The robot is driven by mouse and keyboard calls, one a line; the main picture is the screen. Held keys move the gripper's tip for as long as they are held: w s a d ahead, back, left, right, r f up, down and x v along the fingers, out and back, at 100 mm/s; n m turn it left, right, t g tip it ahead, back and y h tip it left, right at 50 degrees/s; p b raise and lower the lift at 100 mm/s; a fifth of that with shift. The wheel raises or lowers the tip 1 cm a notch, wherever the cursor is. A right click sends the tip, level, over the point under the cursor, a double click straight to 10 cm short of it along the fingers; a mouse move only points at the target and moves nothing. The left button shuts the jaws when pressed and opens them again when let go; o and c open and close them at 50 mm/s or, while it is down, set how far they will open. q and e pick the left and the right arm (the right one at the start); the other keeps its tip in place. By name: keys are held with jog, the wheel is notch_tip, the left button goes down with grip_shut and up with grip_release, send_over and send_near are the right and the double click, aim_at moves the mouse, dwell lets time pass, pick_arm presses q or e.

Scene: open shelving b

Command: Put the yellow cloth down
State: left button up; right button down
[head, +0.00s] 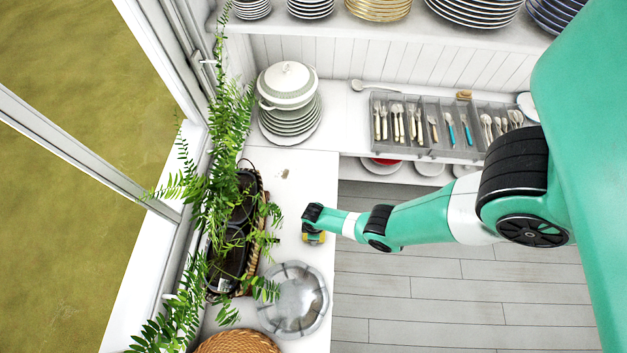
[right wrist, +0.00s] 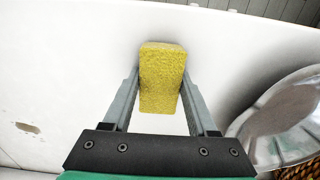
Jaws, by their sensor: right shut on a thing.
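The yellow cloth (right wrist: 161,78) looks like a thick, rough yellow block in the right wrist view. My right gripper (right wrist: 160,92) is shut on it, one finger on each side. In the head view the right gripper (head: 313,232) is over the white counter (head: 298,182), near its right edge, with a bit of the yellow cloth (head: 312,239) showing under it. Whether the cloth touches the counter I cannot tell. My left gripper is not in view.
A silver bowl (head: 294,300) stands close below the gripper. A basket with dark contents (head: 236,240) and a fern (head: 225,130) line the window side. A lidded tureen on plates (head: 288,90) and a cutlery tray (head: 423,145) are farther back. A small brownish mark (head: 284,173) lies on clear counter.

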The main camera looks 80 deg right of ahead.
jog(key=shift+f, duration=0.2)
jog(key=shift+c, duration=1)
grip_release()
jog(key=shift+r, duration=0.1)
notch_tip(320, 180, up, 12)
jog(key=p, duration=1.2)
jog(key=shift+r, duration=0.15)
jog(key=shift+w, duration=0.1)
